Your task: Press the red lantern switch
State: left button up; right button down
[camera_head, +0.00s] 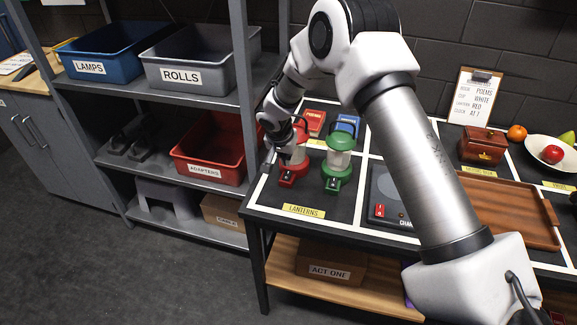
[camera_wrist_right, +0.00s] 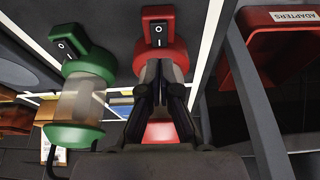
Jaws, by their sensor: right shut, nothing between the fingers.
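The red lantern (camera_head: 297,172) stands at the left end of the table, with its black rocker switch (camera_head: 287,181) on a red block at its front. In the right wrist view the switch (camera_wrist_right: 159,34) shows in full, just beyond the fingertips. My right gripper (camera_head: 285,150) is shut and empty, and it covers the upper part of the red lantern. In the right wrist view the closed fingertips (camera_wrist_right: 161,66) lie over the lantern's body; I cannot tell if they touch it. My left gripper is not in view.
A green lantern (camera_head: 338,166) with a similar switch stands just right of the red one. A dark panel with a red switch (camera_head: 380,211) lies further right. The grey shelf unit (camera_head: 245,85) with bins stands close on the left.

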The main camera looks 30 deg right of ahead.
aim_at(288, 172)
pick_arm(q)
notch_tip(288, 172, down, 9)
jog(key=b, duration=0.8)
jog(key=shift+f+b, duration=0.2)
jog(key=shift+b, duration=0.1)
pick_arm(e)
jog(key=v, duration=0.9)
jog(key=shift+r, duration=0.2)
jog(key=shift+d+f, duration=0.1)
jog(key=shift+d, duration=0.05)
jog(key=x, duration=0.9)
jog(key=p+x, duration=0.1)
jog(key=x, duration=0.3)
jog(key=shift+a+f, duration=0.25)
jog(key=shift+f, duration=0.15)
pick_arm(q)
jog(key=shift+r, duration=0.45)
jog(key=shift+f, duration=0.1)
pick_arm(e)
jog(key=shift+f, duration=0.1)
